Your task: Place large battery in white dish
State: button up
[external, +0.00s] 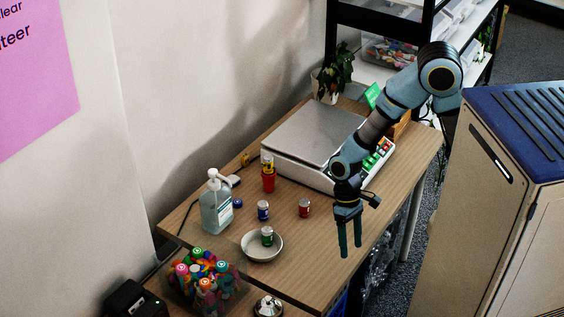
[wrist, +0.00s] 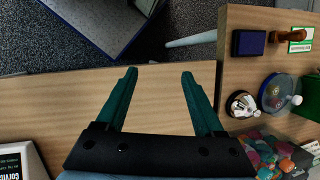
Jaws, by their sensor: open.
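The white dish (external: 250,254) stands on the wooden table in the external view. A small green battery-like cylinder (external: 267,236) stands upright inside it. A blue cylinder (external: 263,211) and a red cylinder (external: 304,208) stand on the table behind the dish. I cannot tell for certain which one is the large battery. My gripper (external: 349,240) is open and empty, pointing down to the right of the red cylinder, apart from everything. In the wrist view my gripper (wrist: 158,75) has spread fingers with only bare wood and floor between them. The dish and cylinders are not seen there.
A white scale (external: 305,137) stands behind my gripper. A sanitizer bottle (external: 216,205), a red-and-yellow item (external: 268,175) and a marker container (external: 207,280) are on the left. A silver bell (external: 268,306) is at the front. Table space between the dish and gripper is clear.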

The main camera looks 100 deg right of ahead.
jog(key=r+n+h, duration=0.1)
jog(key=n, duration=0.2)
jog(key=a+r+n+t+h, duration=0.1)
jog(key=n, duration=0.2)
jog(key=s+r+n+t+h, duration=0.1)
jog(key=n+h, duration=0.1)
jog(key=n, duration=0.1)
jog(key=shift+a+r, duration=0.3)
jog(key=shift+a, duration=0.1)
